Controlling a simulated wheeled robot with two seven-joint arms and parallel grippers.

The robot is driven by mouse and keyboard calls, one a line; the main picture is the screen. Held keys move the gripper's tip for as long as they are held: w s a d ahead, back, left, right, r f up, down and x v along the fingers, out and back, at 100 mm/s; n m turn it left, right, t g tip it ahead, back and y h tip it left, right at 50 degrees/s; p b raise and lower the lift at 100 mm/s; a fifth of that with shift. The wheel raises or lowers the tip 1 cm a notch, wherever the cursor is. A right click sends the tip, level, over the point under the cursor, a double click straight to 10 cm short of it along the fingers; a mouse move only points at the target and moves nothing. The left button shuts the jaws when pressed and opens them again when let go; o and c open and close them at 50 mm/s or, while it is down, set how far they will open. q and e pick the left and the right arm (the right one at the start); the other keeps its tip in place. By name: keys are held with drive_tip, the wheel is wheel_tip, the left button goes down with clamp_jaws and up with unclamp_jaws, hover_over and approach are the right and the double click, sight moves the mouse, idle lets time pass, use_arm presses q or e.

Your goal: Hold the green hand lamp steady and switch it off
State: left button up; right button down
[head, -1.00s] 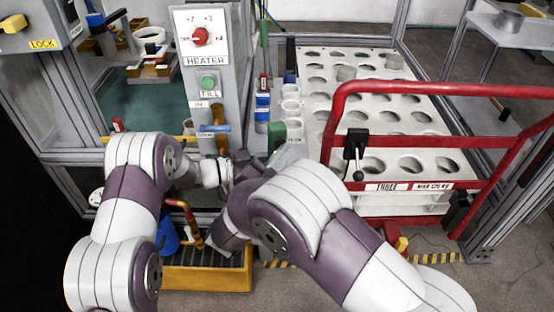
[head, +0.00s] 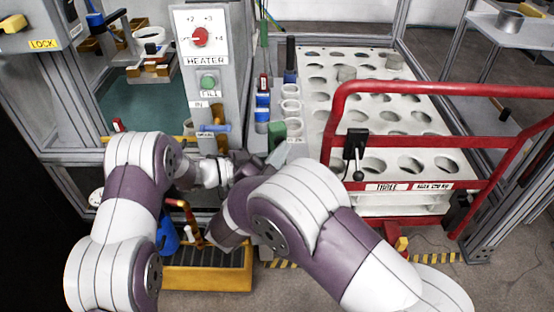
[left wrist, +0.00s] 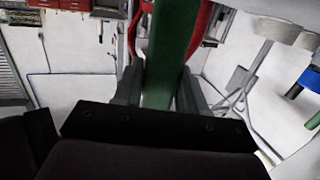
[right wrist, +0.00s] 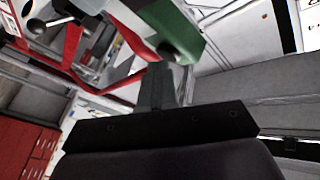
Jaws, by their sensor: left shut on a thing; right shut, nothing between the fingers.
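The green hand lamp (head: 277,130) shows as a small green block just beyond my arms. In the left wrist view its long green body (left wrist: 170,45) stands between the two fingers. My left gripper (left wrist: 160,88) is shut on it. In the right wrist view the lamp's green end (right wrist: 170,22) carries a dark round knob. My right gripper (right wrist: 172,75) is shut and empty, its tips close below that knob; I cannot tell whether they touch. My arms hide much of the lamp in the head view. I cannot see whether the lamp is lit.
A red-railed cart (head: 340,140) with a tray of round holes stands right of my grippers. A grey heater panel (head: 200,75) stands left. A rack with bottles (head: 262,112) lies between them. A yellow-edged step (head: 205,279) is below.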

drive_tip(key=shift+s+d, duration=0.1)
drive_tip(key=shift+s, duration=0.35)
drive_tip(key=shift+s, duration=0.1)
drive_tip(key=s, duration=0.2)
drive_tip(key=s+d, duration=0.1)
drive_tip(key=s, duration=0.2)
drive_tip(key=shift+s+d, duration=0.3)
use_arm(q)
drive_tip(key=o, duration=1)
